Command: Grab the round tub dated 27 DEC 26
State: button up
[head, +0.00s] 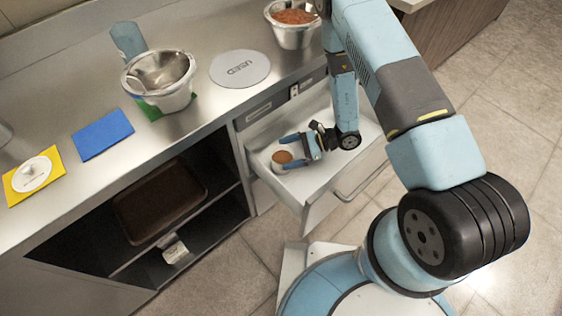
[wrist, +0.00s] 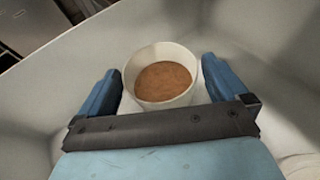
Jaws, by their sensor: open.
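A round white tub (head: 281,160) with brown contents stands in the open drawer, near its left end in the head view. My gripper (head: 291,152) reaches down into the drawer with its fingers around the tub. In the wrist view the tub (wrist: 161,77) sits upright between the two blue fingers of my gripper (wrist: 161,88), with a narrow gap on each side. The gripper is open. No date label can be read on the tub in either view.
The open white drawer (head: 330,178) has walls close around my gripper. On the counter are a metal bowl (head: 160,80), a bowl of red sauce (head: 293,22), a round lid marked USED (head: 240,69) and a blue mat (head: 102,135). An open shelf holds a brown tray (head: 160,200).

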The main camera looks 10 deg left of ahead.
jog(key=shift+x, duration=1.25)
jog(key=shift+d, duration=0.1)
jog(key=c, duration=1)
jog(key=shift+r, duration=0.1)
